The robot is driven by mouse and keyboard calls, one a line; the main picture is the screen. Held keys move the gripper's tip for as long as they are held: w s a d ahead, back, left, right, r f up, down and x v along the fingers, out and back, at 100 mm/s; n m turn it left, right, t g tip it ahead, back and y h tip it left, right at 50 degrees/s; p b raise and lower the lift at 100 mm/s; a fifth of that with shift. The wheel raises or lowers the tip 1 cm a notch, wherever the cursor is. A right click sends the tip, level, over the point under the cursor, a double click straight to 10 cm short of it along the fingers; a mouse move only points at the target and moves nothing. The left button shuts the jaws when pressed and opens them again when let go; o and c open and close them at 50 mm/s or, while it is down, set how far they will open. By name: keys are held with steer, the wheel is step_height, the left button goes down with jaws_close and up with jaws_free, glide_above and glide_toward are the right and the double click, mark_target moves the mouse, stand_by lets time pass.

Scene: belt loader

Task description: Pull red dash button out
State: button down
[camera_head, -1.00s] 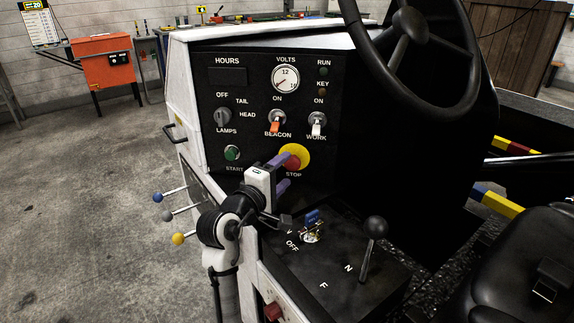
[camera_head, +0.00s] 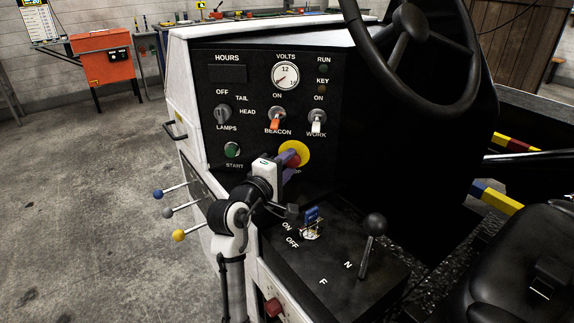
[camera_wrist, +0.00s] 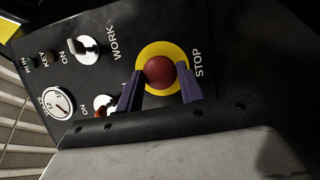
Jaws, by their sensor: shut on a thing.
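The red dash button (camera_head: 294,160) is a round red knob on a yellow disc, low on the black dash panel, with the label STOP beside it. It also shows large in the wrist view (camera_wrist: 159,72). My gripper (camera_head: 288,163) reaches it from the lower left. In the wrist view its two purple fingers (camera_wrist: 160,67) stand on either side of the red knob, shut on it. In the head view the fingers hide part of the knob and most of the STOP label.
The green START button (camera_head: 232,150) and the BEACON switch (camera_head: 276,121) are close by on the panel. Below lie a blue-tagged key (camera_head: 311,218) and a shift lever (camera_head: 372,240). The steering wheel (camera_head: 410,45) hangs to the upper right.

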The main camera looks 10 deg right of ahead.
steer(key=shift+s+a+r+p, duration=0.1)
steer(key=shift+s+a+p, duration=0.2)
steer(key=shift+s+p, duration=0.45)
steer(key=shift+f, duration=0.25)
steer(key=c, duration=0.9)
jaws_free()
steer(key=shift+s+r, duration=0.1)
steer(key=shift+a, duration=0.15)
steer(key=b+v, duration=0.2)
steer(key=v, duration=1.1)
steer(key=shift+s+a+b, duration=0.2)
steer(key=shift+s+b, duration=0.1)
steer(key=shift+a+r, duration=0.1)
